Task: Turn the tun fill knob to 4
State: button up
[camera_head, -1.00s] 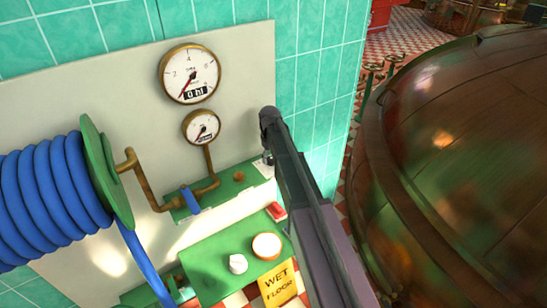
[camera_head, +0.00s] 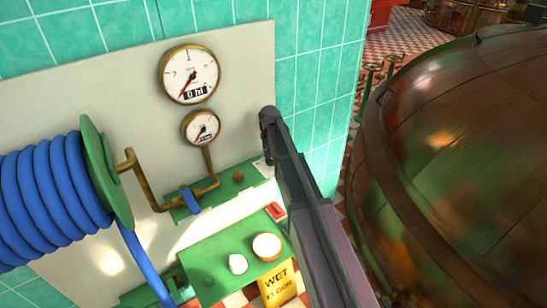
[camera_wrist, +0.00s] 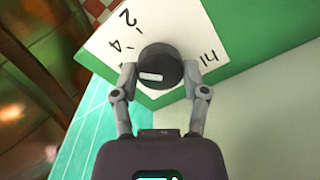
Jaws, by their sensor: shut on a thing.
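The tun fill knob (camera_wrist: 159,68) is a dark round knob with a pale bar mark on its face. It stands on a white dial plate (camera_wrist: 97,43) marked "2", "4" and "hl" in the wrist view. The pale mark lies roughly sideways across the knob; I cannot tell which number it points at. My gripper (camera_wrist: 160,85) has one finger on each side of the knob and is shut on it.
A large gauge (camera_head: 189,74) and a small gauge (camera_head: 201,128) hang on the pale wall panel. A blue-handled valve (camera_head: 190,200) and a blue hose reel (camera_head: 45,205) are left. A green shelf (camera_head: 205,262) holds white items. A copper vessel (camera_head: 460,170) stands right.

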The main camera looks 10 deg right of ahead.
jog(key=shift+s+d, duration=0.1)
jog(key=shift+s, duration=0.05)
jog(key=o, duration=1.1)
jog(key=shift+o, duration=0.2)
jog(key=shift+n, duration=0.4)
